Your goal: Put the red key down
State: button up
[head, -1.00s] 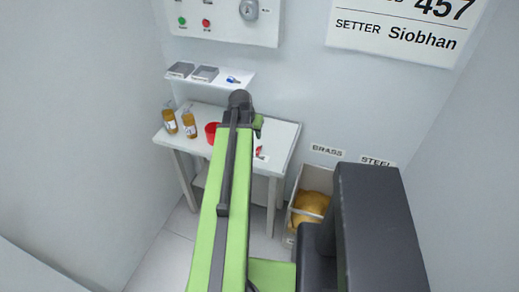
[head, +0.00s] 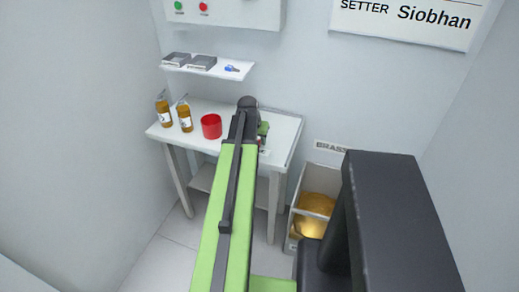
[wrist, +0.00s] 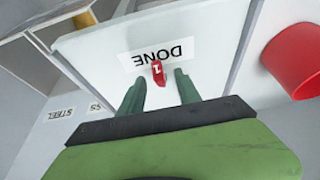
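The red key (wrist: 157,70), marked with a "1", shows in the wrist view at the edge of the white DONE label (wrist: 160,52) on the white table (wrist: 215,50). My gripper (wrist: 158,78) is open, with one green finger on each side of the key and a visible gap on both sides. The key appears to lie on the table, apart from both fingers. In the head view my gripper (head: 263,130) is over the right part of the table, and my arm hides most of that spot.
A red cup (head: 211,126) and two amber bottles (head: 184,117) stand on the table's left part. A shelf (head: 208,68) above holds two grey trays and a blue key (head: 232,69). Bins (head: 319,186) with brass-coloured contents stand right of the table.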

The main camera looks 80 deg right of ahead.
jog(key=shift+b+x, duration=0.35)
jog(key=shift+x, duration=0.7)
jog(key=shift+a+r, duration=0.1)
jog(key=shift+c, duration=0.3)
grip_shut()
jog(key=shift+r+p, duration=0.15)
jog(key=shift+p, duration=0.15)
notch_tip(320, 180, up, 4)
jog(key=p, duration=0.4)
jog(key=s+a+r+p, duration=0.4)
jog(key=s+r+p, duration=0.2)
jog(key=s, duration=0.4)
jog(key=shift+s+a+r+p, duration=0.3)
jog(key=shift+a+r+p, duration=0.1)
